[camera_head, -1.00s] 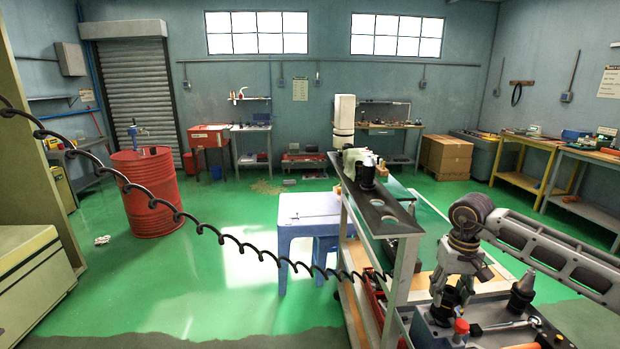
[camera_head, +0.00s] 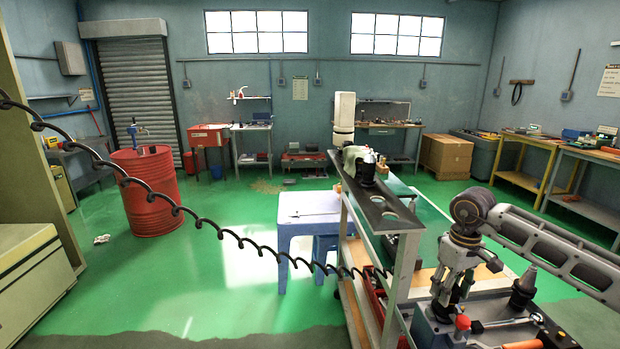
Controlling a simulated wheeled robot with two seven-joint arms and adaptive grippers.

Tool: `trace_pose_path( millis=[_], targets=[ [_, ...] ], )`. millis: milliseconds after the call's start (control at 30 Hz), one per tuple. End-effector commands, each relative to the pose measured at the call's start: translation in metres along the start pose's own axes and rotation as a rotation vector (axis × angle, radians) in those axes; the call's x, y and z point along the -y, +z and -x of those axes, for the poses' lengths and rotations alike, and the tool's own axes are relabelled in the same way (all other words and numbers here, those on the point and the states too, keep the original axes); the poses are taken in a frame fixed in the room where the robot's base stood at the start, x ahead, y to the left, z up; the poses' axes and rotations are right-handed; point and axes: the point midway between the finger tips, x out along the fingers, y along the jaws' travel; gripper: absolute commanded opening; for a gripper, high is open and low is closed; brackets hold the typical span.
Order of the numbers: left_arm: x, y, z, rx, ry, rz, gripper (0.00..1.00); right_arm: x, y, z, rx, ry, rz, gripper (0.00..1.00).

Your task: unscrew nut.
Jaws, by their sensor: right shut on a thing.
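My right gripper (camera_head: 450,300) points down at the cart's top on the lower right, its arm coming in from the right. Its fingers are shut on a small dark round part (camera_head: 442,313), which I take to be the nut. The fingers hide much of it, and I cannot tell whether it is still threaded on anything. A black cone-shaped tool holder (camera_head: 523,288) stands upright just right of the gripper, apart from it. My left gripper is not in view.
A red-capped item (camera_head: 462,323) and a wrench (camera_head: 507,323) are close to the gripper on the cart. A raised shelf (camera_head: 375,207) with round holes stands to its left and carries another tool holder (camera_head: 367,172). A black coiled cable (camera_head: 225,234) crosses the view.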

Motion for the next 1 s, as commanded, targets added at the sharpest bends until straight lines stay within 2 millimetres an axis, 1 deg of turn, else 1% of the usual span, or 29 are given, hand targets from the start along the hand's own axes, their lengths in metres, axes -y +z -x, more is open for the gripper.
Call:
trace_pose_path(
  millis=[200, 467, 500, 633, 667, 1000],
  targets=[
    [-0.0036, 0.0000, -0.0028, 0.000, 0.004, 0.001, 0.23, 0.0011, 0.0003, -0.0015, 0.002, -0.002, 0.089, 0.13],
    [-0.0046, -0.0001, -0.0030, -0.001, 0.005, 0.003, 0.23, 0.0009, 0.0005, -0.0012, 0.002, -0.002, 0.095, 0.13],
    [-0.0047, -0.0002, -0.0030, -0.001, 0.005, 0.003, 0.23, 0.0009, 0.0005, -0.0012, 0.003, -0.002, 0.094, 0.51],
    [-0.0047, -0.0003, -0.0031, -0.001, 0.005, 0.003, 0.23, 0.0006, 0.0003, -0.0009, 0.002, -0.001, 0.094, 0.68],
    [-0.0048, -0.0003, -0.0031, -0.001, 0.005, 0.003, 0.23, 0.0006, 0.0003, -0.0008, 0.002, -0.001, 0.093, 0.71],
    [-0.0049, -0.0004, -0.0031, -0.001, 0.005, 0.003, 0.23, 0.0002, 0.0002, -0.0006, 0.001, 0.000, 0.089, 0.71]
  ],
)
